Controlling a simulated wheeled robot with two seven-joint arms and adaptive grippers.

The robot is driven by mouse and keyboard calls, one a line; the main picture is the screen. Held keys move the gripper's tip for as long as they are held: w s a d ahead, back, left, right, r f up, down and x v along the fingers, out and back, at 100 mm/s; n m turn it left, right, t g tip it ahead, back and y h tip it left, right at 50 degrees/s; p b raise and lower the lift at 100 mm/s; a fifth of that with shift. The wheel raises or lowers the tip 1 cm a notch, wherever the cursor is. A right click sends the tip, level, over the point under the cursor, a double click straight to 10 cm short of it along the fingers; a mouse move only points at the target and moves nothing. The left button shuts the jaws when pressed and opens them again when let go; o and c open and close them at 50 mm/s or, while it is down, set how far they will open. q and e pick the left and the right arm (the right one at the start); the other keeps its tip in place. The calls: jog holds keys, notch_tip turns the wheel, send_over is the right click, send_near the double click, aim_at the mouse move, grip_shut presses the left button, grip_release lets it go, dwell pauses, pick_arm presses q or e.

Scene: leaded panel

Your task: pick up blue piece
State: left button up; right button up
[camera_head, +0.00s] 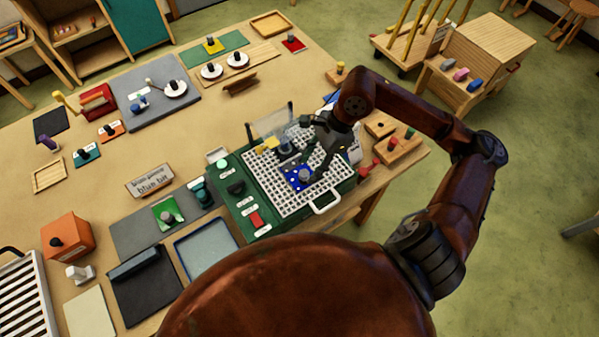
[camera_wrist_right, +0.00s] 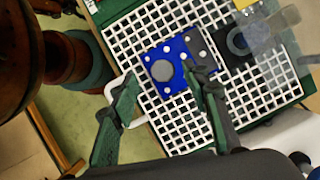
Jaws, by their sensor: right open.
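The blue piece (camera_head: 293,184) is a flat blue plate with white dots and a round grey knob. It lies on the white grid of the green-edged tray, and it also shows in the right wrist view (camera_wrist_right: 178,53). My right gripper (camera_head: 309,160) is above the grid, close to the blue piece. In the right wrist view its two dark green fingers (camera_wrist_right: 162,82) are spread, with the knob showing between and beyond their tips. It is open and holds nothing. My left gripper is not in view.
The white grid (camera_wrist_right: 190,125) has a white handle (camera_head: 326,203) at its front. A clear upright pane (camera_head: 272,124) and yellow pieces stand behind the blue piece. A wooden block with coloured knobs (camera_head: 398,150) lies to the right.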

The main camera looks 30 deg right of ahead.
aim_at(304, 173)
jog(key=shift+w+p+x, duration=0.2)
jog(key=shift+p+x, duration=0.15)
jog(key=shift+x, duration=1.8)
jog(key=shift+a, duration=0.1)
jog(key=shift+c, duration=0.2)
jog(key=shift+r, duration=0.1)
grip_shut()
